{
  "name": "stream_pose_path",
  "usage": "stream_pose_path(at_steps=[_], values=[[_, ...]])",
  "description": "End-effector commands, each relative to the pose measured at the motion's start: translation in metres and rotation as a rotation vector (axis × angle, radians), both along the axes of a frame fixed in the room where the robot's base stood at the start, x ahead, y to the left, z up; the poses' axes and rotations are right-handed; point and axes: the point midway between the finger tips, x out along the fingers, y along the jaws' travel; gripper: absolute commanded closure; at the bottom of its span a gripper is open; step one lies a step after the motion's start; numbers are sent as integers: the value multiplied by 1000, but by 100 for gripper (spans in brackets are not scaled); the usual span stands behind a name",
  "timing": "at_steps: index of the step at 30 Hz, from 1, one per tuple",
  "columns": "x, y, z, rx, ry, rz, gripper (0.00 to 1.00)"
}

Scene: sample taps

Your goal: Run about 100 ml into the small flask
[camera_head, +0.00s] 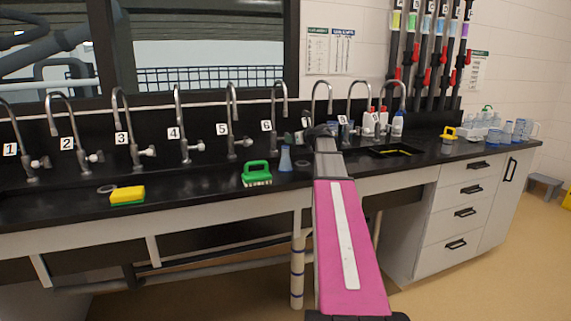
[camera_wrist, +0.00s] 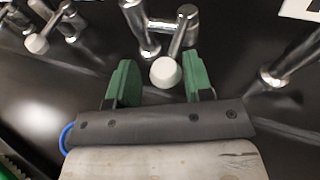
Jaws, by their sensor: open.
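A small bluish conical flask (camera_head: 286,160) stands upright on the black counter (camera_head: 215,180), right of the green brush and in front of tap 6 (camera_head: 282,100). My gripper (camera_wrist: 160,80) is open, with its green fingers on either side of a tap's white knob (camera_wrist: 165,72). Contact with the knob cannot be told. In the head view my arm reaches to the tap (camera_head: 321,98) right of tap 6, and hides its lower part. The flask does not show clearly in the wrist view. No water stream is visible.
A green brush (camera_head: 257,173) and a yellow sponge (camera_head: 127,195) lie near the counter's front edge. Several other taps line the back. Bottles (camera_head: 397,124) and glassware (camera_head: 508,132) stand to the right. A neighbouring knob (camera_wrist: 37,43) shows left of my gripper.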

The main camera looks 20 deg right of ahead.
Motion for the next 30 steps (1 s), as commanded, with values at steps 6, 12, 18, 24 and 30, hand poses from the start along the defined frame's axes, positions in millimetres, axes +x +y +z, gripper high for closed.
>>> stream_pose_path(at_steps=[6,12,18,24,30], values=[[3,-5,0,0,0,1,53],[-2,-8,1,-1,0,1,53],[-19,-15,6,0,-1,0,53],[-37,-23,12,-1,0,1,53],[-54,-32,16,0,0,0,53]])
